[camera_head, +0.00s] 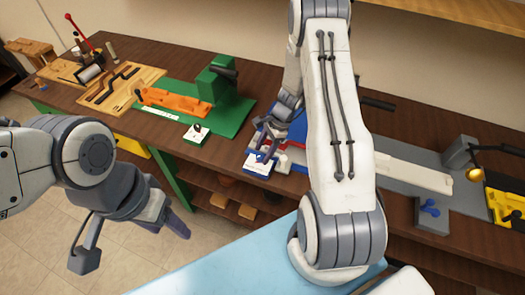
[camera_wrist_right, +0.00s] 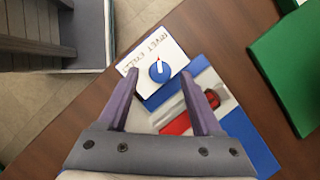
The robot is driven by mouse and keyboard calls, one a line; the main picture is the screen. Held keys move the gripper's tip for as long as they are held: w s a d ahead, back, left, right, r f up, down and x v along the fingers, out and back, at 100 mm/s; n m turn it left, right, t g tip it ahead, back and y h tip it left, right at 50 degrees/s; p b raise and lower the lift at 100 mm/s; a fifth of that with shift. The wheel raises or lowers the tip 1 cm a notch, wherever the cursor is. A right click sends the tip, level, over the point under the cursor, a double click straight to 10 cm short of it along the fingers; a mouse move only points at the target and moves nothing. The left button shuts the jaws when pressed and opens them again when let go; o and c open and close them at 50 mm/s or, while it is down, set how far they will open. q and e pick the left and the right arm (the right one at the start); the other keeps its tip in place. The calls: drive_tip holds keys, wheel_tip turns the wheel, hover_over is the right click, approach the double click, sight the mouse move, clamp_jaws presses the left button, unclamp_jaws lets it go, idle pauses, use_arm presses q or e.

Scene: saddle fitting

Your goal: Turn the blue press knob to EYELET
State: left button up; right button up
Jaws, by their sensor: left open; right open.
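The blue press knob (camera_wrist_right: 159,71) is a round dial with a white, red-tipped pointer on a white plate (camera_wrist_right: 172,52). Lettering along the plate's edge is partly legible, with RIVET and EYELET words. The pointer points roughly up in the right wrist view; which word it marks I cannot tell. My right gripper (camera_wrist_right: 160,78) is open, its purple fingers on either side of the knob in that view; contact is not clear. In the head view the plate (camera_head: 259,169) is at the bench's front edge, under the right gripper. My left gripper (camera_head: 131,240) is open and empty, over the floor.
A green press (camera_head: 213,85) with its own white knob plate (camera_head: 196,134) stands left of the blue one. A grey press (camera_head: 460,152) with a blue knob (camera_head: 429,208) is to the right. My right arm hides part of the bench (camera_head: 405,209).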

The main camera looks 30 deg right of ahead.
drive_tip(key=shift+a+f, duration=0.2)
drive_tip(key=shift+f, duration=0.3)
drive_tip(key=shift+c, duration=0.3)
clamp_jaws()
